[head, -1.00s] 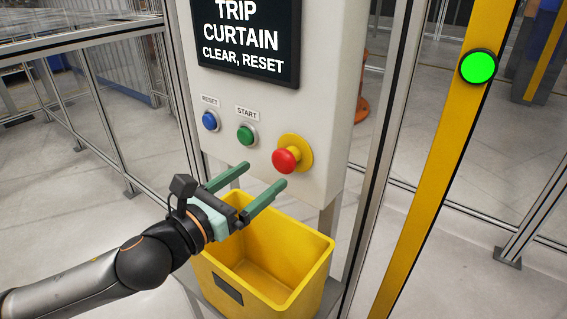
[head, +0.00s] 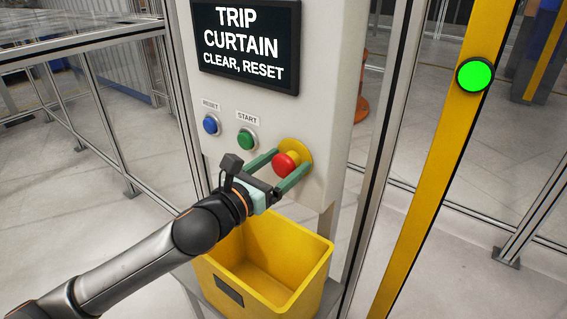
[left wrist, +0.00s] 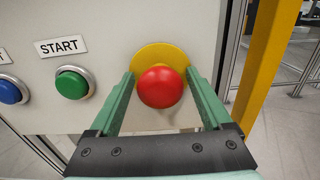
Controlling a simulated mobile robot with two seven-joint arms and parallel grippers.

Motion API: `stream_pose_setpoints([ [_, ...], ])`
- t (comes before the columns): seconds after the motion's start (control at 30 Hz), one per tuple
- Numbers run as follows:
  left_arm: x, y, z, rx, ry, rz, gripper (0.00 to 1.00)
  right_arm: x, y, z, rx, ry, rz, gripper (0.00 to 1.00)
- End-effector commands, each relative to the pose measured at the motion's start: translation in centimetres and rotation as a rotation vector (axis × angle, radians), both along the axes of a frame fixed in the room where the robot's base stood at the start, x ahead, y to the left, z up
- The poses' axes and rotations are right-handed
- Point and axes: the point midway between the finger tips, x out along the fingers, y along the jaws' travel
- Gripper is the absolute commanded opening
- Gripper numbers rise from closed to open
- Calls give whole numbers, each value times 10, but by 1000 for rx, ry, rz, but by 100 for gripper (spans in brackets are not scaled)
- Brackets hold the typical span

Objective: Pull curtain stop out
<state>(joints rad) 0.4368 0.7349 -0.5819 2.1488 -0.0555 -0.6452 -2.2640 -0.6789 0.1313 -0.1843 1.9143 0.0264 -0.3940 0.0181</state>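The curtain stop is a red mushroom button (head: 286,164) on a yellow round plate, on the front of the grey control panel. In the left wrist view the red button (left wrist: 160,87) sits between the two green fingers, near their tips. My left gripper (head: 279,171) is open, with one finger on each side of the button. A gap shows between each finger and the red cap in the left wrist view. My right gripper is in neither view.
A blue reset button (head: 211,124) and a green start button (head: 246,139) are left of the stop. A screen (head: 246,45) above reads "TRIP CURTAIN CLEAR, RESET". A yellow bin (head: 306,283) stands below. A yellow post (head: 446,157) with a lit green lamp (head: 474,75) stands right.

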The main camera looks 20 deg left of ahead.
Motion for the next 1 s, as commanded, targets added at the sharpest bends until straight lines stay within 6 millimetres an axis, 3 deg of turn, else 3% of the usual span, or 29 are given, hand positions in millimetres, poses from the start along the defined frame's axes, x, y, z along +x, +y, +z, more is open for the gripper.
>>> stream_pose_setpoints([
  [0.07,0,0,0,0,0,0,73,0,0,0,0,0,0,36],
  [0.7,0,0,0,0,0,0,1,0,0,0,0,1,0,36],
  [1.0,0,0,0,0,0,0,0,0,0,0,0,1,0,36],
])
